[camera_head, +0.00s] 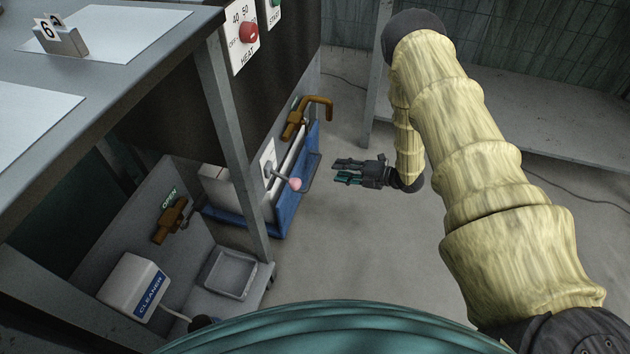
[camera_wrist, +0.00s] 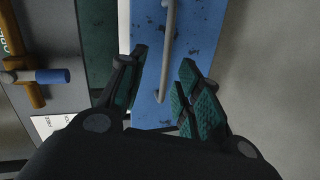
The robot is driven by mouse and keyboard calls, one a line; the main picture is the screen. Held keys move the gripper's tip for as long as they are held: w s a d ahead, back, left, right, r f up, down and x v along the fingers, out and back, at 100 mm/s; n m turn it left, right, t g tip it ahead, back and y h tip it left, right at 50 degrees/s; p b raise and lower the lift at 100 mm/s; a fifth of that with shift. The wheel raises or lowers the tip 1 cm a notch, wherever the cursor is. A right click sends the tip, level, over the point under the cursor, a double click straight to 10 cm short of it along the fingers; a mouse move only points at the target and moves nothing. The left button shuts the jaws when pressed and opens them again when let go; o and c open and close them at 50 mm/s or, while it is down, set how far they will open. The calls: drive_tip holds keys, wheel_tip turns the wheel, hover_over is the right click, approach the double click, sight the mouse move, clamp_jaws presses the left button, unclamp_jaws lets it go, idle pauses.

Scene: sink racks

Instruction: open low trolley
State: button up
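The low trolley (camera_head: 287,208) is a low blue unit under the dark cabinet, with pale boxes in it. Its blue front (camera_wrist: 150,112) fills the middle of the wrist view. A grey bar handle (camera_wrist: 168,42) runs along that front. My gripper (camera_head: 336,171) is open and empty, low over the floor, to the right of the trolley with its fingers pointing left at it. In the wrist view my gripper (camera_wrist: 164,56) shows the handle in line with the gap between its fingers. In the head view the fingertips look short of the trolley.
A lever with a pink knob (camera_head: 295,184) sticks out near the trolley. A brown pipe valve (camera_head: 306,116) is above it, and a grey table post (camera_head: 232,140) stands to its left. A cleaner box (camera_head: 132,286) and a grey tray (camera_head: 229,273) are at lower left. Floor (camera_head: 340,245) is clear.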

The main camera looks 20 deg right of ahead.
sight(315, 168)
drive_tip(key=shift+w+a+f+n+g+y+b, duration=0.2)
drive_tip(key=shift+w+a+f+n+b, duration=0.4)
drive_tip(key=shift+w+a+b, duration=0.6)
drive_tip(key=shift+w+a+f+n+g+y+b, duration=0.1)
drive_tip(key=shift+w+a+f+n+y+b, duration=0.3)
drive_tip(key=shift+w+a+f+b, duration=0.6)
drive_tip(key=shift+w+a+f+n+g+y+b, duration=0.15)
drive_tip(key=shift+w+a+f+n+b, duration=0.35)
drive_tip(key=shift+w+a+b, duration=0.95)
drive_tip(key=shift+s+a+r, duration=0.1)
drive_tip(key=shift+s, duration=0.15)
clamp_jaws()
